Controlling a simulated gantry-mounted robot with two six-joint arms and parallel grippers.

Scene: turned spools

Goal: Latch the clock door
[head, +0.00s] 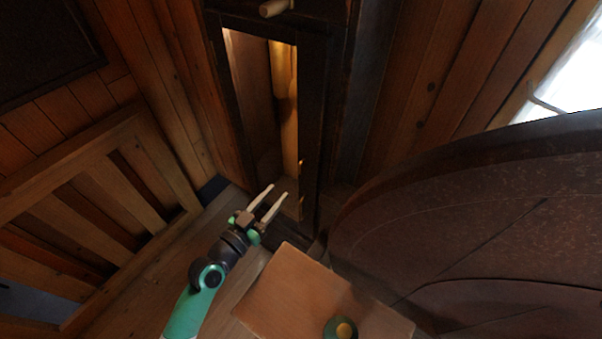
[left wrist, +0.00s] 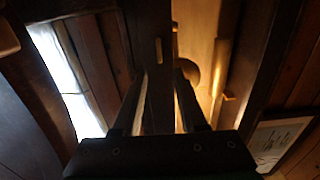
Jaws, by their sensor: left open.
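The clock (head: 232,85) is a tall dark wooden case at the upper middle of the head view. Its inside is lit warmly, and a brass-coloured length (head: 287,110) hangs within. A dark upright (head: 312,110) borders the lit opening on the right; I cannot tell whether it is the door's edge or the case, or how far the door stands open. My left gripper (head: 277,192) is open and empty in front of the case's lower part. In the left wrist view its fingers (left wrist: 162,75) point at a dark upright with a small pale piece (left wrist: 158,50), perhaps the latch.
A pale wooden peg (head: 276,8) sticks out at the top. A brown wooden block or stool top (head: 290,295) with a green and yellow round piece (head: 341,329) is at the bottom. A large dark round-edged table (head: 450,220) fills the right. A slatted wooden railing (head: 100,205) stands left.

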